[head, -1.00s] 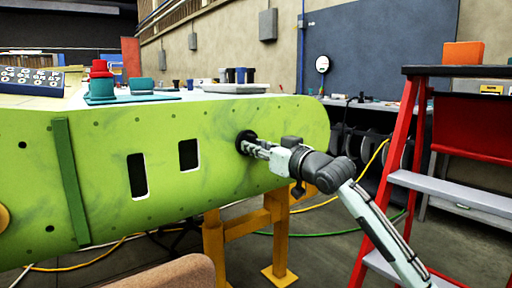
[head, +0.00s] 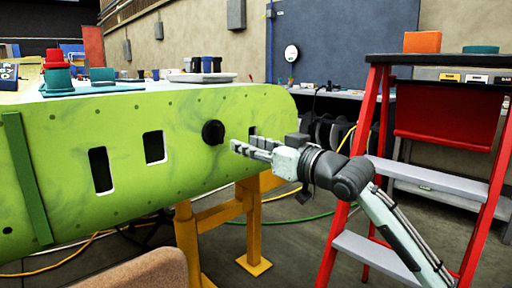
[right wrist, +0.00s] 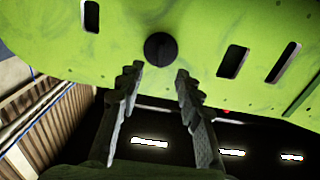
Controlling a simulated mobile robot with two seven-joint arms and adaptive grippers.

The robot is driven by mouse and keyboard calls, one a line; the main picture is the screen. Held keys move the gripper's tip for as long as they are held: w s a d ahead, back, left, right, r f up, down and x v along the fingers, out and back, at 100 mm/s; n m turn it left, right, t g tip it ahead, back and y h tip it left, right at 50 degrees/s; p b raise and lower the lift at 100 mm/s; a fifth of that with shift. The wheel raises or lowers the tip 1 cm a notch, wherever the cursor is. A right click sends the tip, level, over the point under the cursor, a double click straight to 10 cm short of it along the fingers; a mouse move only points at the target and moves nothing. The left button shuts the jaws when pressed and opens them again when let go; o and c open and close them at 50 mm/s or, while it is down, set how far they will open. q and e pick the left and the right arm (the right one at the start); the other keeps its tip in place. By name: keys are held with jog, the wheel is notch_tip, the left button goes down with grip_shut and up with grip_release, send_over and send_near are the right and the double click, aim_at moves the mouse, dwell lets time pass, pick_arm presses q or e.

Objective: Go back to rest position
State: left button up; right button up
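My right gripper (head: 240,148) is in front of the green wing panel (head: 75,190), a little to the right of a round black plug (head: 213,132) set in the panel. In the right wrist view its two fingers (right wrist: 158,82) are spread with nothing between them. The black plug (right wrist: 160,48) shows there just beyond the fingertips, apart from them. My left gripper does not show.
A red stepladder (head: 368,150) stands at the right, close to my right arm, with an orange box (head: 422,42) on top. A yellow stand (head: 250,215) supports the panel. Cups and a tray (head: 200,78) sit on top of the wing. A brown rounded surface (head: 145,270) is at the bottom.

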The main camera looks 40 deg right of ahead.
jog(key=shift+s, duration=1)
